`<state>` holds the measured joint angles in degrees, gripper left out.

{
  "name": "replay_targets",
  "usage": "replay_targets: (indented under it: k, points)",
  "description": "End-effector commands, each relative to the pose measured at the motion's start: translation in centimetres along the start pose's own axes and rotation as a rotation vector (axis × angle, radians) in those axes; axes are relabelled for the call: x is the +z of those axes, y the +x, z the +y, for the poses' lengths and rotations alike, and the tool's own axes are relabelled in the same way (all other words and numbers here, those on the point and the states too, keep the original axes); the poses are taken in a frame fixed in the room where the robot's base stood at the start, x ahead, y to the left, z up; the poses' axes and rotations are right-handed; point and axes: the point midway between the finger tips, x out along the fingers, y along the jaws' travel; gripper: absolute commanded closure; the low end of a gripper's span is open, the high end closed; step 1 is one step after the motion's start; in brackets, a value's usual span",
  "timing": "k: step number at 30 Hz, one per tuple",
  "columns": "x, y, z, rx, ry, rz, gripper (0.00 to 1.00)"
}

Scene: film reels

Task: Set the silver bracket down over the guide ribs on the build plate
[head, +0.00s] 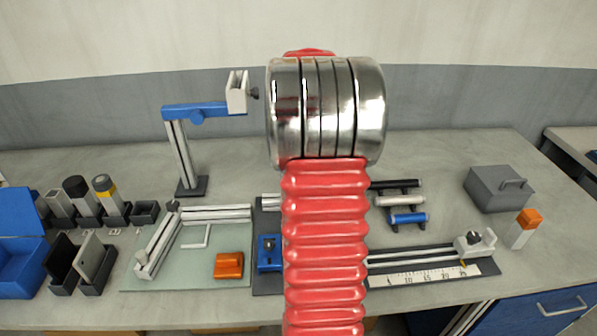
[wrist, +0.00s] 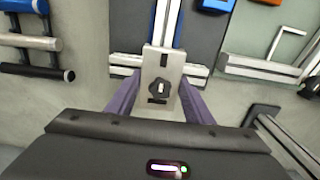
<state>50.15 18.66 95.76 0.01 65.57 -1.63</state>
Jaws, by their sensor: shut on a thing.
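The silver bracket (wrist: 161,62) shows in the wrist view as a pale metal block with a black star knob on its face. The purple fingers of my gripper (wrist: 158,105) are shut on it from both sides. The dark build plate (wrist: 203,35) lies beyond it, with silver strips crossing its near end and a blue-edged rail running away. I cannot tell which parts are the guide ribs, or whether the bracket touches the plate. In the head view my red-sleeved arm hides the gripper, the bracket and much of the plate (head: 262,228).
A column stand with a blue arm (head: 205,110) rises behind. A pale green mat (head: 185,275) with silver rails and an orange block (head: 229,265) lies left. Black, silver and blue cylinders (head: 400,201) and a rail with a clamp (head: 474,242) are right, before a grey box (head: 490,190).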

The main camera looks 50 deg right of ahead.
Motion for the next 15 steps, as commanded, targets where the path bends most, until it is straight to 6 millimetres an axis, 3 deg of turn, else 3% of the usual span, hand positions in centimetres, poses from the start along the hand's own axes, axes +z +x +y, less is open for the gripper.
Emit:
replay_targets:
  k: [15]
  points:
    - [0.0, 3.2, 0.1, 0.0, 0.002, -0.002, 0.84]
